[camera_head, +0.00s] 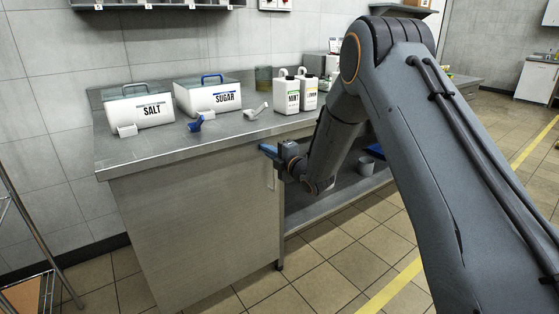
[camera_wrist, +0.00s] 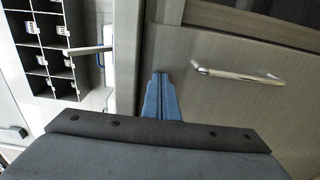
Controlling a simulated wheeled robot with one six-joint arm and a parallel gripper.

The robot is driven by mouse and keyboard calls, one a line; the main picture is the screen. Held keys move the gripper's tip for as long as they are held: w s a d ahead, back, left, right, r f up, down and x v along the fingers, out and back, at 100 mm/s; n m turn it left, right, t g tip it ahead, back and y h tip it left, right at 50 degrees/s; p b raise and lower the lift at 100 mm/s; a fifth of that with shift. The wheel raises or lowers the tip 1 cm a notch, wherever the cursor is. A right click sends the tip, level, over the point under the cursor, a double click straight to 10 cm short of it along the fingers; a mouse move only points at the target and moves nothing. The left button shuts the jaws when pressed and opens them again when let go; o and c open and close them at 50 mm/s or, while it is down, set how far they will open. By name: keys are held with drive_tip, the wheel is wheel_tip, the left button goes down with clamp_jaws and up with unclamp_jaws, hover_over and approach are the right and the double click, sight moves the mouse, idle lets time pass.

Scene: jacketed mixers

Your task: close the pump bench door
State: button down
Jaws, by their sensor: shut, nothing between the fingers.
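The pump bench door (camera_head: 200,225) is the grey panel under the left part of the steel worktop. Its bar handle (camera_head: 270,178) stands upright near the door's right edge. In the wrist view the door (camera_wrist: 230,105) fills the right side, with the handle (camera_wrist: 238,73) clear of my fingers. The door looks about in line with the bench front; I cannot tell whether a small gap is left. My gripper (camera_head: 266,150) is shut and empty, with blue fingers (camera_wrist: 161,78) near the door's top right, just below the worktop edge. Whether the fingertips touch the door is unclear.
Salt (camera_head: 152,112) and sugar (camera_head: 222,100) boxes, scoops and white jugs (camera_head: 287,96) stand on the worktop (camera_head: 160,148). An open lower shelf (camera_head: 325,205) lies right of the door. A wire rack (camera_head: 35,235) stands at far left. The tiled floor in front is clear.

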drive_tip(key=shift+w+a+r, duration=0.25)
drive_tip(key=shift+w+r, duration=0.1)
drive_tip(key=shift+r, duration=0.2)
drive_tip(key=s+d+r+m+g+h+p, duration=0.1)
drive_tip(key=s+d+m+g+h, duration=0.2)
drive_tip(key=s+d+m+h, duration=0.65)
drive_tip(key=s+d+r+m+g+p, duration=0.15)
drive_tip(key=s+d+m, duration=0.4)
drive_tip(key=s, duration=0.85)
drive_tip(key=s+d+r+m+g+h, duration=0.15)
drive_tip(key=s+m+g, duration=0.3)
drive_tip(key=s, duration=1.15)
drive_tip(key=s+d+m+g, duration=0.3)
drive_tip(key=s+m+g, duration=0.15)
drive_tip(key=s, duration=1.05)
drive_tip(key=d+r+m+p, duration=0.2)
drive_tip(key=d+r+p, duration=0.6)
drive_tip(key=p, duration=0.7)
